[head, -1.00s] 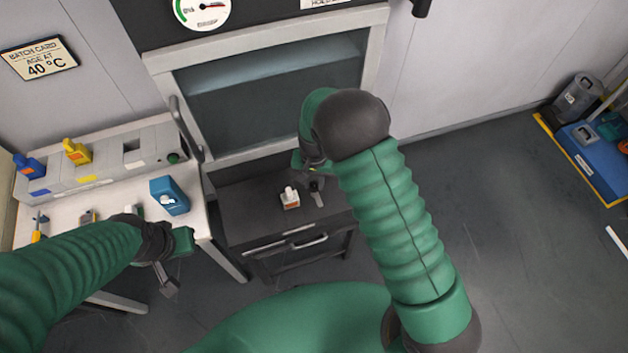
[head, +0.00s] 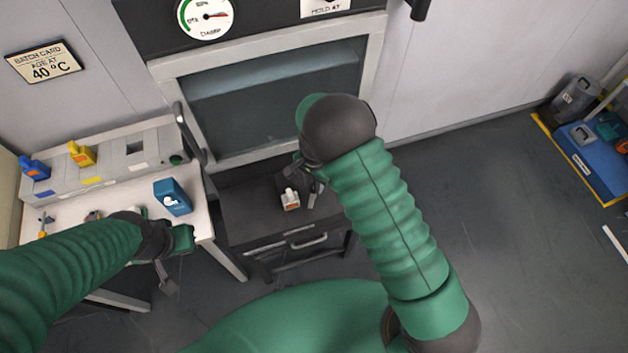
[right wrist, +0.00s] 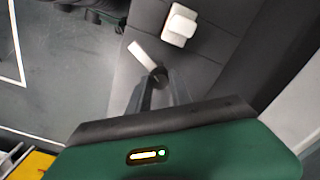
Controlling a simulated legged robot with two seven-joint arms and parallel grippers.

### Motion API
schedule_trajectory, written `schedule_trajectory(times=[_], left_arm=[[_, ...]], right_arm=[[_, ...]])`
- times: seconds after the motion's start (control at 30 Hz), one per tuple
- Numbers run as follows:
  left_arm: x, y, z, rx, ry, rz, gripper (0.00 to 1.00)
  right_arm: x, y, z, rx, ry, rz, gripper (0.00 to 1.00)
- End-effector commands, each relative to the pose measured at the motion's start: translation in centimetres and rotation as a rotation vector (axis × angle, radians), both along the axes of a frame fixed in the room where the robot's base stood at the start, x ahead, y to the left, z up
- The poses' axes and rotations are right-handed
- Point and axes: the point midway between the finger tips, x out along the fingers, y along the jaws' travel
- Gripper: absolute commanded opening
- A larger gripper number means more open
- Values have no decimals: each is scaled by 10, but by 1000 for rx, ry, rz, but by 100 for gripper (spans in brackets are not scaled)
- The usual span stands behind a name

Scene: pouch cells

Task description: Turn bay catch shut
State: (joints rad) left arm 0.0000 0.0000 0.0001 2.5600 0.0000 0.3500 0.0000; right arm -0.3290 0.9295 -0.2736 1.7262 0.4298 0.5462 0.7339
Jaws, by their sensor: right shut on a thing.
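The bay catch, a pale flat metal bar (right wrist: 145,60) with a dark round end, lies on the dark top of a low cabinet (head: 245,205). My right gripper (head: 312,187) reaches down over the right part of that top. In the right wrist view my right gripper's fingers (right wrist: 160,82) are shut on the catch's dark round end, and the bar sticks out to the upper left. In the head view the gripper mostly hides the catch. My left gripper (head: 168,272) hangs in front of the white table; its finger gap is not clear.
A glazed chamber door (head: 275,100) is behind. The white table (head: 205,225) at left holds a blue container (head: 172,197).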

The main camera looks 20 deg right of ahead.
Motion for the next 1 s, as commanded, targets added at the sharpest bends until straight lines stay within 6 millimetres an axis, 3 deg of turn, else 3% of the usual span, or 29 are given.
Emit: schedule_trajectory(times=[1.0], left_arm=[[0,0,41,0,0,0,0]], right_arm=[[2,0,3,1,-8,-912,0]])
